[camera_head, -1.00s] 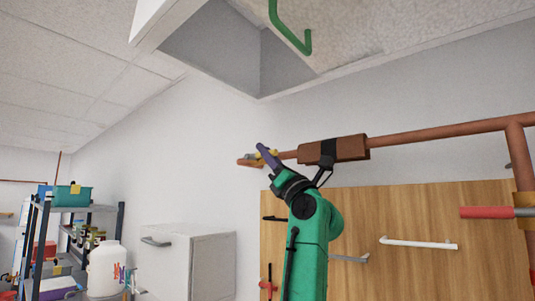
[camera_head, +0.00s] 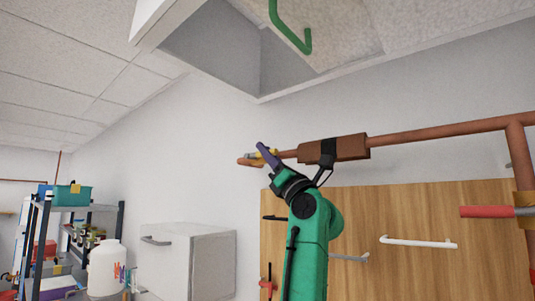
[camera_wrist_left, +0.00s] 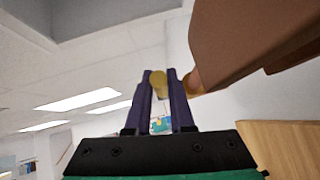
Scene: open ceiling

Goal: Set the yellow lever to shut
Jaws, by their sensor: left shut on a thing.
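The yellow lever (camera_head: 255,155) sits near the left end of the copper pipe (camera_head: 430,136), partly hidden by my gripper in the head view. My left gripper (camera_head: 264,149), with purple fingers on a green arm, is shut on the lever. In the left wrist view the lever's yellow end (camera_wrist_left: 158,84) shows between the two purple fingers (camera_wrist_left: 160,85). Much of the lever is hidden, so its exact angle is hard to tell. My right gripper is out of view.
A brown block with a black band (camera_head: 345,148) sits on the pipe just right of my gripper. A wooden panel (camera_head: 420,205) with several handles is behind my arm. A red-handled lever (camera_head: 484,212) is at the right.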

